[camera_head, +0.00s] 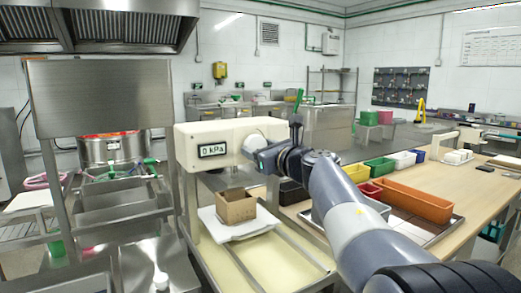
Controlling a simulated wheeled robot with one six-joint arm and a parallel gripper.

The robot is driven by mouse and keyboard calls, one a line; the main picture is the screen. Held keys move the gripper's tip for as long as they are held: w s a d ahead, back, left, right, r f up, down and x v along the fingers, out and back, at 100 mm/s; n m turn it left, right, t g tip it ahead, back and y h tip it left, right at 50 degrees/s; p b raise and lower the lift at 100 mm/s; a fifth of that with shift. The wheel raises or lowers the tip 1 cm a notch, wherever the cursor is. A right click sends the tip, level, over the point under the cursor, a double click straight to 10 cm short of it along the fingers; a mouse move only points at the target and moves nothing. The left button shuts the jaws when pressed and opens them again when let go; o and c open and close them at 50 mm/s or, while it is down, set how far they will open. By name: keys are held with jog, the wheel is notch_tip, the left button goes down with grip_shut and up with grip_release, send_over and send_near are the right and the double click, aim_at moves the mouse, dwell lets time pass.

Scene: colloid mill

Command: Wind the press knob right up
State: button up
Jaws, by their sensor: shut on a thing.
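The press is a cream machine (190,152) on two uprights, with a display (213,150) reading 0 kPa. The press knob (254,142) is a pale round part at the right of its front face. My gripper (260,158) is at the knob, reaching in from the right, and is shut on it. The fingertips and part of the knob are hidden by the gripper and my arm. An open cardboard box (236,206) sits on a white sheet (215,228) below the press head.
A wooden table (430,183) at the right holds an orange bin (415,200), a green bin (380,169) and other small bins. A steel sink unit (118,205) and large pot (112,150) stand left. Metal rails (285,250) run along the press bed in front.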

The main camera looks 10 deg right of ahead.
jog(key=o, duration=1)
jog(key=v, duration=1)
jog(key=shift+s+d, duration=0.1)
jog(key=shift+s, duration=0.3)
jog(key=shift+w, duration=0.1)
jog(key=x, duration=1)
jog(key=shift+w, duration=0.35)
